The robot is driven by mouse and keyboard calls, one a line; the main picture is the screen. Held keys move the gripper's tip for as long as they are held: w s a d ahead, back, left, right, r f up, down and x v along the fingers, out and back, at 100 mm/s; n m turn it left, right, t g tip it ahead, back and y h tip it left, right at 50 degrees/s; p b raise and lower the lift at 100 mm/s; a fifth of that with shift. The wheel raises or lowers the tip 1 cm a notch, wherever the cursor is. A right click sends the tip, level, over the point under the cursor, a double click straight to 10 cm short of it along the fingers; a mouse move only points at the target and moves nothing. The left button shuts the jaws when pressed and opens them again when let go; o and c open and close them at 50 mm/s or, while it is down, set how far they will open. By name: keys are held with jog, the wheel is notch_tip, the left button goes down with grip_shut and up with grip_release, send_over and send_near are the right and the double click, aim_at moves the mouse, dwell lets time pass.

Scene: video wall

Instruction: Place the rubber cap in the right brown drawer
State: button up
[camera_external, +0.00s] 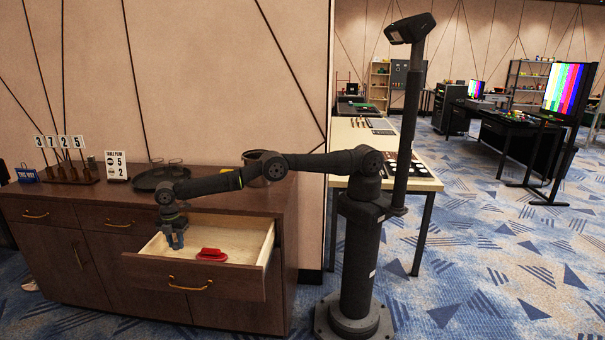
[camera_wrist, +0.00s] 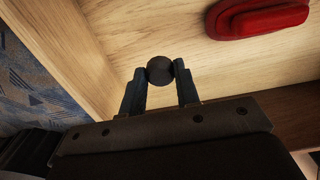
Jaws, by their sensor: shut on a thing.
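The rubber cap (camera_wrist: 160,70) is a small dark round piece in the wrist view. My gripper (camera_wrist: 160,76) is shut on it, with a finger on each side. In the external view my gripper (camera_external: 175,240) points down over the left part of the open right brown drawer (camera_external: 190,276). The drawer has a pale wooden inside and a brass handle. The cap cannot be made out in the external view. I cannot tell how high it is above the drawer floor.
A red object (camera_external: 211,255) lies in the drawer, right of my gripper; it also shows in the wrist view (camera_wrist: 258,16). The drawer floor around the red object is clear.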

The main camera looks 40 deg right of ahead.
aim_at(176, 244)
jog(key=o, duration=0.9)
jog(key=shift+o, duration=0.2)
notch_tip(176, 244, up, 9)
jog(key=shift+f, duration=0.15)
jog(key=shift+f, duration=0.15)
jog(key=shift+f, duration=2.5)
jog(key=shift+f, duration=0.15)
